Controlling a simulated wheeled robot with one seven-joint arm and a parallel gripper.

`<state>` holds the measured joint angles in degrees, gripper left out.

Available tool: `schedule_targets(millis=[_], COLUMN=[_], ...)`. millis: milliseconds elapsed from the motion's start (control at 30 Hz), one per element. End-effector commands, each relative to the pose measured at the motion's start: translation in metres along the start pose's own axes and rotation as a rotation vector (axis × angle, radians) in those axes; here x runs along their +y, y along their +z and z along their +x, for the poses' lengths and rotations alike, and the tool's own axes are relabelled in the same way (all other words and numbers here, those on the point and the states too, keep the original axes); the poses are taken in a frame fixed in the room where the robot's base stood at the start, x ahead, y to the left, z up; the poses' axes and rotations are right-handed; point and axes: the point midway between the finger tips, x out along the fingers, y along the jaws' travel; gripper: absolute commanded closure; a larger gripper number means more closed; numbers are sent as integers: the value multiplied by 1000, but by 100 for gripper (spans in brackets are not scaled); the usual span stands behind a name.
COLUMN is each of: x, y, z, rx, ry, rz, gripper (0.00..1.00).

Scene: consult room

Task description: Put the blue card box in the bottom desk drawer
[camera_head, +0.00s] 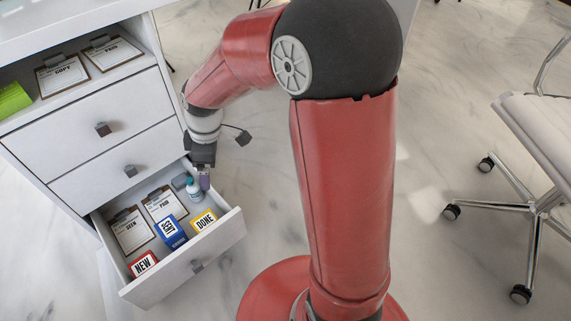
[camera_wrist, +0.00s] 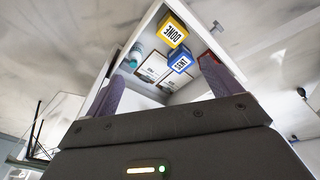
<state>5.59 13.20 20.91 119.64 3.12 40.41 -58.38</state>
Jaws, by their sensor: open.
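The blue card box (camera_head: 171,231) stands inside the open bottom drawer (camera_head: 232,229), between a red box and a yellow box. It also shows in the wrist view (camera_wrist: 181,63), beside the yellow box. My gripper (camera_head: 203,177) is above the drawer's back right part, near a small bottle, apart from the blue box. In the wrist view its two purple fingers (camera_wrist: 160,92) are spread wide with nothing between them.
In the drawer are a red box (camera_head: 143,263), a yellow box (camera_head: 203,221), a white bottle (camera_head: 194,189) and two clipboards (camera_head: 130,231). Two drawers above are shut. A green item (camera_head: 12,98) and clipboards lie on the shelf. A wheeled chair (camera_head: 540,130) stands right.

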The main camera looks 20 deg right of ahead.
Motion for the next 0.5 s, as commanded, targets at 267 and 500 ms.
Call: schedule_targets(millis=[267, 500], x=[-46, -104], y=[70, 124], z=[-113, -165], rx=[7, 144], ry=[234, 346], rz=[517, 949], gripper=[10, 10])
